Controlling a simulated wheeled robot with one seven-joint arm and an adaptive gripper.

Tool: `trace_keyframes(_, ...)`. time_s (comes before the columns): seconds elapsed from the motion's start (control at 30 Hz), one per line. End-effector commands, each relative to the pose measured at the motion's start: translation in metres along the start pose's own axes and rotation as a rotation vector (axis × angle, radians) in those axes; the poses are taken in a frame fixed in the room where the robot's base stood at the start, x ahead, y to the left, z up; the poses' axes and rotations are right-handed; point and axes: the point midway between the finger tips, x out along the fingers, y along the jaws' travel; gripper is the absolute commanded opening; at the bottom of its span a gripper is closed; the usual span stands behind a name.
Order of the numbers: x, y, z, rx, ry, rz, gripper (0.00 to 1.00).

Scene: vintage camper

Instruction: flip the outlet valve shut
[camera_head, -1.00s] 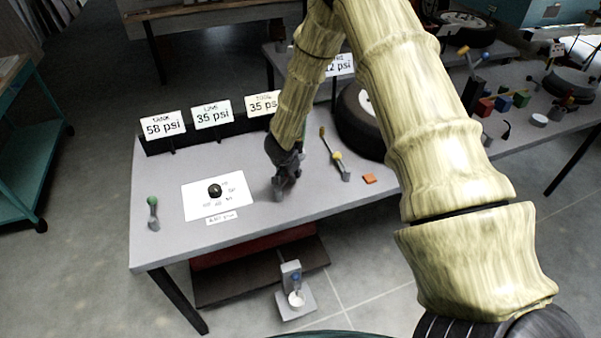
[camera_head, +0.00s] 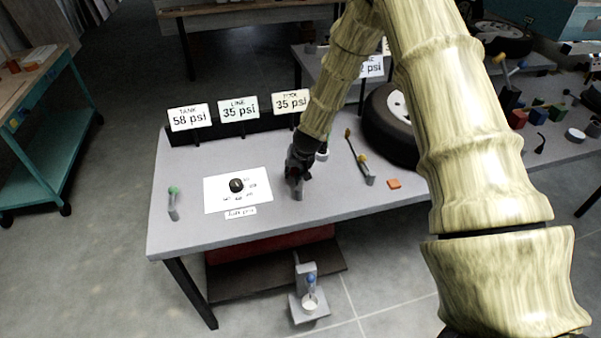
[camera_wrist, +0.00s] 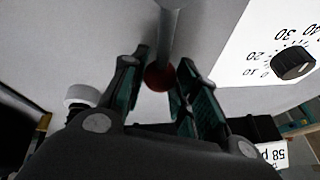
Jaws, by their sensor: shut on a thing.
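A lever with a red ball tip (camera_wrist: 158,77) and a grey stem (camera_wrist: 171,25) shows in the wrist view. I take it for the outlet valve. My gripper (camera_wrist: 163,88) has one finger on each side of the red ball and is shut on it. In the head view my gripper (camera_head: 296,178) is low over the grey bench (camera_head: 215,226), right of the white dial sheet, and hides most of the valve. A green-tipped lever (camera_head: 173,202) stands at the bench's left.
A black knob (camera_head: 236,186) sits on the dial sheet. Pressure signs (camera_head: 188,118) line the bench's back, reading 58, 35 and 35 psi. A yellow-marked lever (camera_head: 362,168), an orange block (camera_head: 394,184) and a tyre (camera_head: 388,125) are to my gripper's right.

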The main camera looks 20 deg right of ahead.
Motion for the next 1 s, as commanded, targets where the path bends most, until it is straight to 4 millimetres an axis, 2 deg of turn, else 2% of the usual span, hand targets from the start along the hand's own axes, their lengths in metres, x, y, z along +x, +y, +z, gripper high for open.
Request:
trace_keyframes(0.2,0.0014,-0.0094,0.001,-0.05,-0.009,-0.021,0.0)
trace_keyframes(0.67,0.0011,-0.012,0.0012,-0.06,-0.012,-0.026,0.0)
trace_keyframes(0.7,0.0011,-0.012,0.0012,-0.06,-0.012,-0.026,0.37)
trace_keyframes(0.77,0.0011,-0.0119,0.0012,-0.06,-0.012,-0.026,0.48)
trace_keyframes(0.8,0.0011,-0.0118,0.0013,-0.06,-0.012,-0.025,0.52)
trace_keyframes(1.0,0.0013,-0.0108,0.0015,-0.058,-0.012,-0.024,0.52)
